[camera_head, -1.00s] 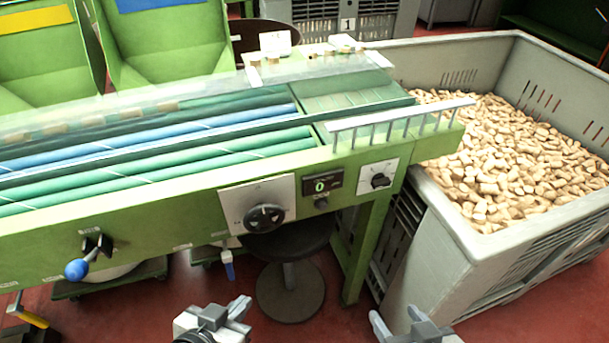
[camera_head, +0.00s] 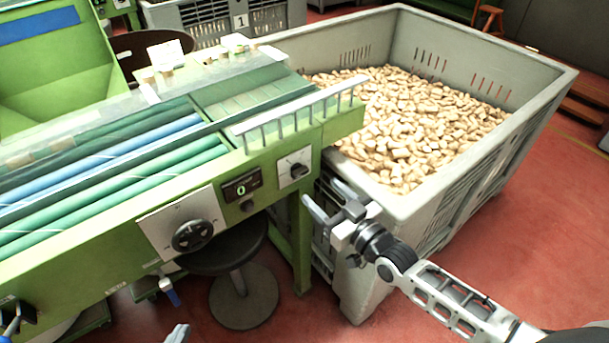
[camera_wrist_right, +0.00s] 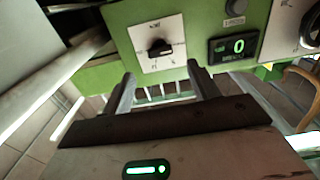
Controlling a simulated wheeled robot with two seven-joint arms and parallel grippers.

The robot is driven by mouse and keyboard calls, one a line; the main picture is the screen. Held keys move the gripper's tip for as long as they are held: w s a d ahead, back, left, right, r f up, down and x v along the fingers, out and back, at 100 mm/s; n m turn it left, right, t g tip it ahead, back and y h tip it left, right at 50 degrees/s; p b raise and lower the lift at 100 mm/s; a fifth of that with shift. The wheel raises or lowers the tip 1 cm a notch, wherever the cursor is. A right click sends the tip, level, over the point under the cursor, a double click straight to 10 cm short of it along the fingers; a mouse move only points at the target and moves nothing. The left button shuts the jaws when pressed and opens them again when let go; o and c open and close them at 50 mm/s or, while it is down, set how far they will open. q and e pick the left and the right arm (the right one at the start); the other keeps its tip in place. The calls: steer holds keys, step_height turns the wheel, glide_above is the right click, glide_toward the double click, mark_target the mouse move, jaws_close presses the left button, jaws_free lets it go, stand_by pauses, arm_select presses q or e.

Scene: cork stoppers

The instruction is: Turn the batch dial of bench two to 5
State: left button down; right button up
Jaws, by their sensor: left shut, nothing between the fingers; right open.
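The green bench's front carries a small black dial on a white plate (camera_head: 294,168), right of a display reading 0 (camera_head: 241,187). In the right wrist view this small dial (camera_wrist_right: 160,47) stands on its scale plate, whose marks are too small to read. A larger black dial (camera_head: 193,236) sits on another white plate further left. I cannot tell from lettering which dial is the batch dial. My right gripper (camera_head: 335,207) is open and empty, below and right of the small dial, apart from it. Its fingers (camera_wrist_right: 163,90) point toward the panel. My left gripper (camera_head: 178,334) barely shows at the bottom edge, shut.
A grey crate full of corks (camera_head: 420,130) stands right of the bench, close behind my right gripper. A metal rail (camera_head: 300,108) runs along the bench edge above the dials. A dark round stool (camera_head: 228,255) stands below. Red floor is free at right.

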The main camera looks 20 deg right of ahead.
mark_target(302, 174)
steer(key=x, duration=0.7)
steer(key=shift+w+a+f, duration=0.1)
steer(key=shift+w+a, duration=0.05)
steer(key=shift+w, duration=0.1)
steer(key=c, duration=1)
